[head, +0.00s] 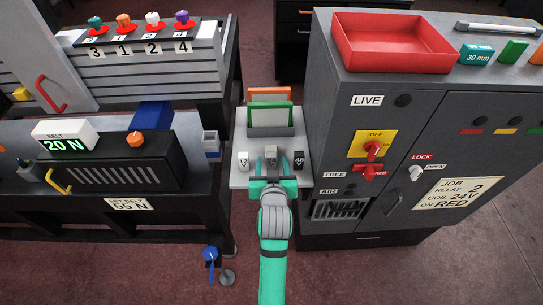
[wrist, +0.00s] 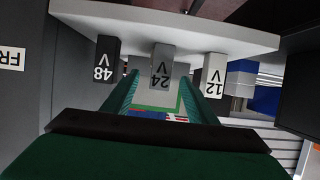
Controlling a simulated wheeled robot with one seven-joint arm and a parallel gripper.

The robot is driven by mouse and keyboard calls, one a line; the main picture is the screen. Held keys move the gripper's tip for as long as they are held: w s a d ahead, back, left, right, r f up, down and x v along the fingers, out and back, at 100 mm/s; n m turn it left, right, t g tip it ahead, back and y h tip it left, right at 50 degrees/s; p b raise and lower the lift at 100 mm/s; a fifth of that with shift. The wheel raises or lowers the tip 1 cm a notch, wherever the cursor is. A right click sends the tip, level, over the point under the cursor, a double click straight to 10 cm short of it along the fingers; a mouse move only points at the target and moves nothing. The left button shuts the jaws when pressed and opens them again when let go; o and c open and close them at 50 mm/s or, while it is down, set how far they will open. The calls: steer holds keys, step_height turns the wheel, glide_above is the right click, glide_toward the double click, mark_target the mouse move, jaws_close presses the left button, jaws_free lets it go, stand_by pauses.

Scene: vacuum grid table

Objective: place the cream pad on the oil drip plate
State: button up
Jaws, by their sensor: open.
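I cannot make out a cream pad or an oil drip plate in either view. My gripper (head: 272,178) is open at the front of a small grey shelf (head: 240,181) in the head view. In the wrist view the open fingers (wrist: 158,83) point at a grey block marked 24 V (wrist: 162,52), which sits between their tips in the picture; I cannot tell whether they touch it. A dark block marked 48 V (wrist: 105,62) and a white block marked 12 V (wrist: 214,72) stand on either side, apart from the fingers.
Orange and green panels (head: 269,93) stand in a holder behind the blocks. A grey cabinet (head: 330,110) with a red tray (head: 390,62) on top rises close on the right. A bench with a black belt unit (head: 125,155) stands on the left. Open floor (head: 350,272) lies in front.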

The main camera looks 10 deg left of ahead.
steer(key=v, duration=0.3)
steer(key=s+d+f+m+h, duration=0.1)
steer(key=s+d+f, duration=0.2)
steer(key=s, duration=0.2)
steer(key=s+d+f+t, duration=0.1)
steer(key=s+d+f, duration=0.15)
steer(key=s, duration=0.35)
steer(key=s+d+f+m+h, duration=0.1)
steer(key=s+d+f, duration=0.1)
steer(key=s+f, duration=0.25)
steer(key=s+d+r+h, duration=0.1)
steer(key=s+d, duration=0.1)
steer(key=s, duration=0.8)
steer(key=s+d+r+m+t, duration=0.1)
steer(key=s+d+r, duration=0.1)
steer(key=s, duration=0.8)
steer(key=shift+d+r+h, duration=0.35)
steer(key=shift+d+h, duration=0.05)
steer(key=shift+o, duration=0.4)
steer(key=shift+s+r, duration=0.15)
steer(key=shift+s, duration=0.2)
steer(key=c, duration=0.6)
steer(key=shift+c, duration=0.2)
